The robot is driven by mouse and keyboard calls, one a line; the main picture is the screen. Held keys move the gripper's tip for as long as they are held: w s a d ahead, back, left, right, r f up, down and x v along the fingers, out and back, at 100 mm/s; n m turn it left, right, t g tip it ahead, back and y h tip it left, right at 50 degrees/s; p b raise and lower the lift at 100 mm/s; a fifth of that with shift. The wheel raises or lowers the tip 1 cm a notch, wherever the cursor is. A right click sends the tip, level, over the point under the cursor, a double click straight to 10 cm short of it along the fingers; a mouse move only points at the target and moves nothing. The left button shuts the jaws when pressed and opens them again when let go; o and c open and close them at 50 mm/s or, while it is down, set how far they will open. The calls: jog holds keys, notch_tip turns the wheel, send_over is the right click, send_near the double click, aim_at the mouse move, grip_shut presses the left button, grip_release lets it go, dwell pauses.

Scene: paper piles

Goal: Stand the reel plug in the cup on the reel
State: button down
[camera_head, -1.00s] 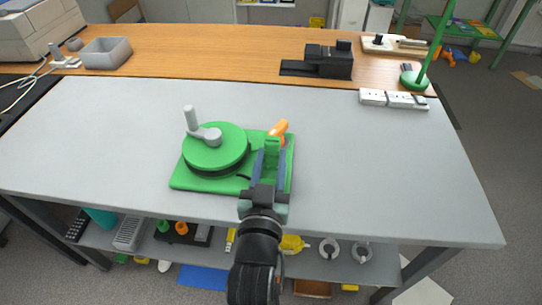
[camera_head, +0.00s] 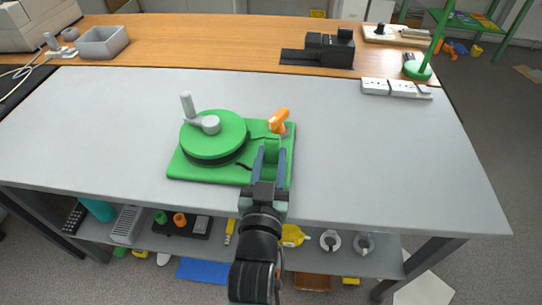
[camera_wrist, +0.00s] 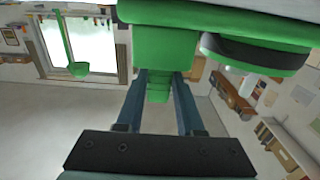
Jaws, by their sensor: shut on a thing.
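The reel (camera_head: 214,134) is a green disc with a grey crank, lying on a green base plate (camera_head: 195,176) on the grey table. My gripper (camera_head: 269,160) is shut at the plate's right side, on a green stepped piece (camera_head: 272,147) that I take to be the reel plug. This piece also shows between the fingers in the wrist view (camera_wrist: 158,88). A green block (camera_wrist: 165,45) by the plate, perhaps the cup, is beside the fingers there. Whether the plug stands in it is hidden. An orange hooked part (camera_head: 279,120) rises behind the fingers.
The grey table (camera_head: 400,160) is clear to the right of the reel. A power strip (camera_head: 395,88), a green lamp base (camera_head: 418,67), a black device (camera_head: 325,48) and a grey bin (camera_head: 103,43) are at the back. A shelf with several things is below.

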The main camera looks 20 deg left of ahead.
jog(key=shift+f+b, duration=0.3)
jog(key=shift+f, duration=0.2)
jog(key=shift+c, duration=2.3)
grip_release()
jog(key=p+v, duration=0.1)
jog(key=v, duration=1.2)
jog(key=shift+p, duration=0.35)
jog(key=shift+r, duration=0.15)
